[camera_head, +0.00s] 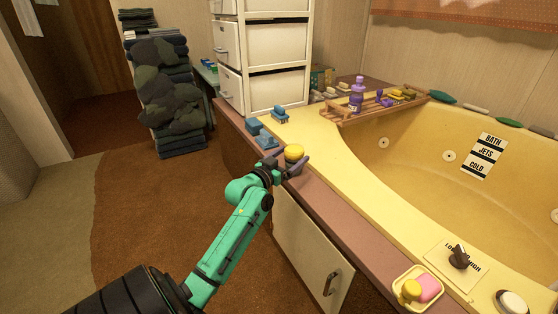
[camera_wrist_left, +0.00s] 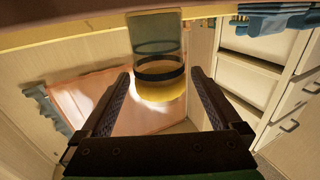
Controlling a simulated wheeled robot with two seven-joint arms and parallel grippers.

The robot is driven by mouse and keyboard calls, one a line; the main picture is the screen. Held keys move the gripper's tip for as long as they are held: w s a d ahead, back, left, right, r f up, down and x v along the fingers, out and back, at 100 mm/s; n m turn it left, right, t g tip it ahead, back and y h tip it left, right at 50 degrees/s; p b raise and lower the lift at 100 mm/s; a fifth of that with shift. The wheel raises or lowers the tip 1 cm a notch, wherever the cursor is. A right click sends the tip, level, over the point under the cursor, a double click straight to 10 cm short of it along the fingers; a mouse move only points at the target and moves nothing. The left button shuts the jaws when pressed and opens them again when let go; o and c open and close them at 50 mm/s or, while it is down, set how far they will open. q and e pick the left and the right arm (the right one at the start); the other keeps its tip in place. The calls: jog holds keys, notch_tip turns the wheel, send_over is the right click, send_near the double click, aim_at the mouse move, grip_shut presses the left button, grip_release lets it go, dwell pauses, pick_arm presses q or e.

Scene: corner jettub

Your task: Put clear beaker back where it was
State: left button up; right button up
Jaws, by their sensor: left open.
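A clear beaker with a rounded yellow part and a dark band (camera_head: 294,152) stands on the brown ledge at the tub's near-left edge. It also shows in the left wrist view (camera_wrist_left: 158,70), where its see-through wall, dark rings and yellow part are visible. My left gripper (camera_head: 286,165) is open at the beaker. In the left wrist view its two fingers (camera_wrist_left: 160,84) lie on either side of the yellow part, with gaps showing. The beaker's lower part is partly hidden by the gripper in the head view. My right gripper is not in view.
A wooden rack (camera_head: 350,117) with a purple bottle (camera_head: 357,93) spans the yellow tub (camera_head: 440,190). A soap dish (camera_head: 418,305) sits nearer on the right.

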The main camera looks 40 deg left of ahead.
pick_arm(q)
jog(key=s+d+p, duration=0.1)
jog(key=s+p, duration=0.1)
jog(key=s, duration=0.8)
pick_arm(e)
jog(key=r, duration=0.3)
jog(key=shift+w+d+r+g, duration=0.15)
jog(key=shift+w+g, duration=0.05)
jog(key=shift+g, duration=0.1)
pick_arm(q)
jog(key=shift+s, duration=0.1)
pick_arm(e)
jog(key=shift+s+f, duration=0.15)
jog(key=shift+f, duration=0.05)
